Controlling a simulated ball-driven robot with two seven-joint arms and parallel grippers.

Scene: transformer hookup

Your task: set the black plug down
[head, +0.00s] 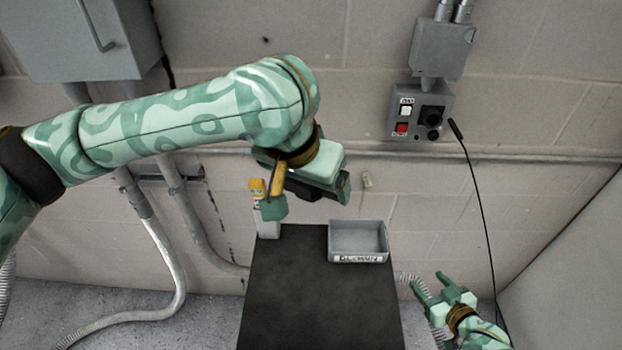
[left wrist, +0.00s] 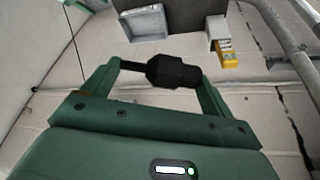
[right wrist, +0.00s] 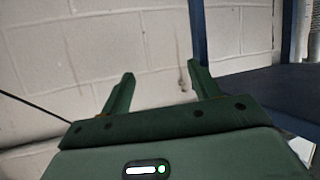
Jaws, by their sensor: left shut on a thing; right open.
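The black plug (left wrist: 172,72) is held crosswise between the fingertips of my left gripper (left wrist: 157,73), which is shut on it. Its thick ribbed body is toward the right finger in the left wrist view, and its thin end toward the left finger. In the head view my left gripper is high over the back of the dark table (head: 318,305), near the grey labelled tray (head: 358,261); the arm and hand partly hide the plug there. My right gripper (head: 428,282) is open and empty, low to the right of the table; it also shows in the right wrist view (right wrist: 160,72).
A yellow-topped pale block (head: 268,228) stands at the table's back left corner. A grey control box (head: 418,112) with white and red buttons is on the wall. A black cable (head: 478,195) hangs to its right. The front of the table is clear.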

